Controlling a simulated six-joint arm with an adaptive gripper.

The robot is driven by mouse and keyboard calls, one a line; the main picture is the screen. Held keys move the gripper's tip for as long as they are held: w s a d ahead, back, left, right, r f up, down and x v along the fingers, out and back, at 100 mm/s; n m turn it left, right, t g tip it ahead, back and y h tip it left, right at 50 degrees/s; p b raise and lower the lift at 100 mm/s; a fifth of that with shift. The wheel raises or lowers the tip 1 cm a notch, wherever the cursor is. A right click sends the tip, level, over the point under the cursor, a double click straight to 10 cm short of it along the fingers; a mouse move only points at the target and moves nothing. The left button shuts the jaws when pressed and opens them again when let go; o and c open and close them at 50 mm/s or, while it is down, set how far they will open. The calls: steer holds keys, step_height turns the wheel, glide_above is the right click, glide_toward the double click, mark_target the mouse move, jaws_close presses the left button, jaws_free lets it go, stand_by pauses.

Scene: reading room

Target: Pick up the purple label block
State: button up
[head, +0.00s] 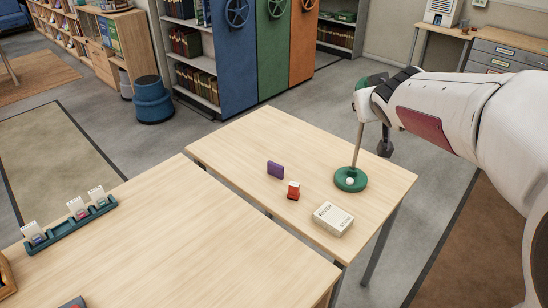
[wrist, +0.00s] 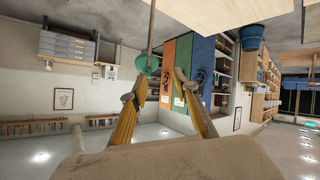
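The purple label block (head: 275,169) stands upright on the smaller wooden table (head: 235,148), near its middle. It is not visible in the wrist view. My gripper (wrist: 158,76) shows in the wrist view with its two fingers apart and nothing between them that I can see held. In the head view my arm reaches in from the right, and its end is above the table's far right side, up and to the right of the purple block. The fingers are not clear in the head view.
A red block (head: 293,191) stands close to the purple one. A green-based lamp (head: 351,180) stands beneath my arm's end. A white box (head: 333,218) lies at the near edge. A teal rack (head: 70,226) with several cards sits on the nearer table. The small table's left part is clear.

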steer(key=w+a+f+n+y, duration=0.2)
steer(key=w+f, duration=0.2)
steer(key=w, duration=0.3)
steer(key=w+a+f+n+t+y, duration=0.1)
steer(key=w+a+f+y, duration=0.15)
steer(key=w, duration=0.35)
steer(key=w+a+f+n+y, duration=0.2)
steer(key=w+f, duration=0.2)
steer(key=w, duration=0.3)
steer(key=n+g+y, duration=0.4)
steer(key=g+y, duration=0.1)
steer(key=y, duration=0.2)
glide_toward(277, 165)
steer(key=shift+w+a+f+h, duration=0.15)
steer(key=shift+w+a+h, duration=0.1)
steer(key=shift+w+a, duration=0.75)
steer(key=shift+s+a+f, duration=0.15)
steer(key=shift+s+f, duration=0.1)
steer(key=shift+f, duration=0.15)
steer(key=shift+x, duration=1.35)
steer(key=shift+x, duration=2.55)
